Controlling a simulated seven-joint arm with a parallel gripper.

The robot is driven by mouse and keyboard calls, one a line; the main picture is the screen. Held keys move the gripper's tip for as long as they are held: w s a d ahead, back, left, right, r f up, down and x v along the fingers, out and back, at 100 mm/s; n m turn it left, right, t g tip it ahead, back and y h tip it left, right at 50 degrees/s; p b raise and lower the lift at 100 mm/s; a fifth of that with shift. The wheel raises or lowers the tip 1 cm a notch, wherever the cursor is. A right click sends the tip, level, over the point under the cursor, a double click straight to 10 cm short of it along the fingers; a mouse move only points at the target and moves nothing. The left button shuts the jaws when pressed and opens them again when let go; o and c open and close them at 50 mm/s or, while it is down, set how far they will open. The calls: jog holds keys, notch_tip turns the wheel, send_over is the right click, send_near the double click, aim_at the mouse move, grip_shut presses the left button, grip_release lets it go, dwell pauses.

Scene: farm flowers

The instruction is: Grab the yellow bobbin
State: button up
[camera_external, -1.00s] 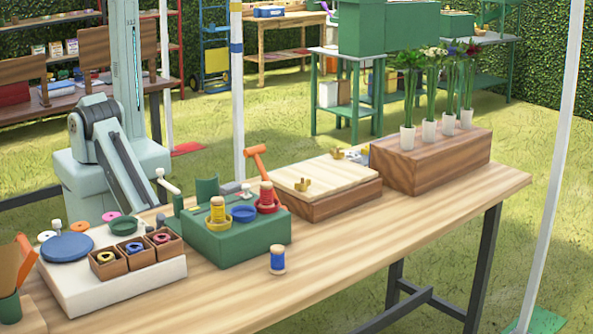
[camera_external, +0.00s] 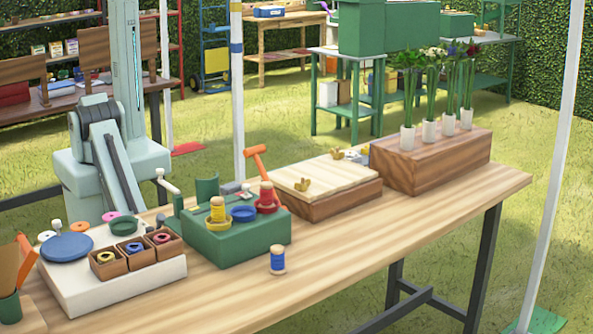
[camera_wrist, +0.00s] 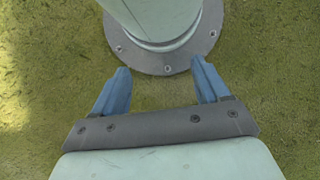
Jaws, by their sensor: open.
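The yellow bobbin (camera_external: 217,210) stands upright in a yellow dish at the left of the green box (camera_external: 215,242) on the wooden table. A red bobbin (camera_external: 266,196) stands on the same box to its right, with an empty-looking blue dish (camera_external: 243,214) between them. A blue bobbin (camera_external: 277,260) stands on the table in front of the box. My gripper (camera_wrist: 160,75) shows in the wrist view with its two blue fingers apart and nothing between them. Grass and my own base lie below it. No bobbin shows in that view, and the gripper is outside the external view.
An orange hammer-shaped piece (camera_external: 258,160) rises behind the green box, with a crank handle (camera_external: 165,180) at its left. A white board (camera_external: 120,290) with small wooden boxes is at left. A wooden block (camera_external: 325,200) and flower stand (camera_external: 430,170) are at right. The table's front right is clear.

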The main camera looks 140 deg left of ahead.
jog(key=c, duration=0.3)
